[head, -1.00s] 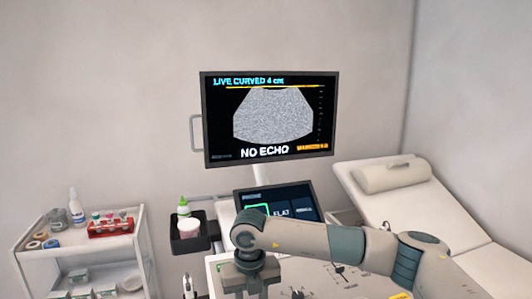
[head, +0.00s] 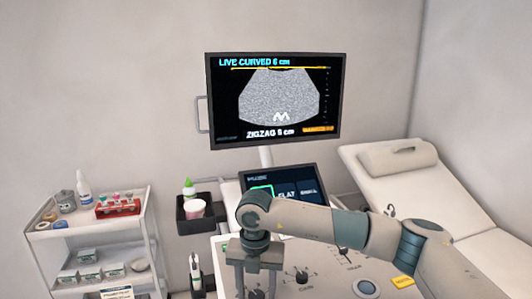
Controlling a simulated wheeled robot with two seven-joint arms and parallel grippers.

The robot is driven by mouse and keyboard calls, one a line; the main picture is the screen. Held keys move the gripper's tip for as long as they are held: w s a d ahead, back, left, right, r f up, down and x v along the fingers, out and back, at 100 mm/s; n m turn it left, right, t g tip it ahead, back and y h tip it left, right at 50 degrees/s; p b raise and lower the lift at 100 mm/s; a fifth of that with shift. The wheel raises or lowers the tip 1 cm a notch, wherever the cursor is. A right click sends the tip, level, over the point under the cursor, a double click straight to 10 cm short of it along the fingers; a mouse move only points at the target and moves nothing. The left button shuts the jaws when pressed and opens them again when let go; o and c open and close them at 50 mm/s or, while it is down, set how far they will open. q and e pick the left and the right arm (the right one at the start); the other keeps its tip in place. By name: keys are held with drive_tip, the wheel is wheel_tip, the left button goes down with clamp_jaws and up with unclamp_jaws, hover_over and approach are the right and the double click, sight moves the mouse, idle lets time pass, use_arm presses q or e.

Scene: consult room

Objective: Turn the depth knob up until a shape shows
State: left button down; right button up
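The monitor (head: 275,100) reads "LIVE CURVED 6 cm" at the top and "ZIGZAG 6 cm" at the bottom. Other knobs (head: 302,277) stand to the right on the panel. My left gripper is out of view.
A small touchscreen (head: 310,187) stands behind my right wrist. A white cart (head: 75,233) with supplies stands at far left, an exam couch (head: 460,205) at right.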

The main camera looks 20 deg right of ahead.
drive_tip(key=shift+r, duration=0.1)
drive_tip(key=shift+r, duration=0.95)
drive_tip(key=n, duration=0.4)
drive_tip(key=shift+n, duration=0.4)
drive_tip(key=shift+f, duration=0.15)
drive_tip(key=shift+f, duration=0.9)
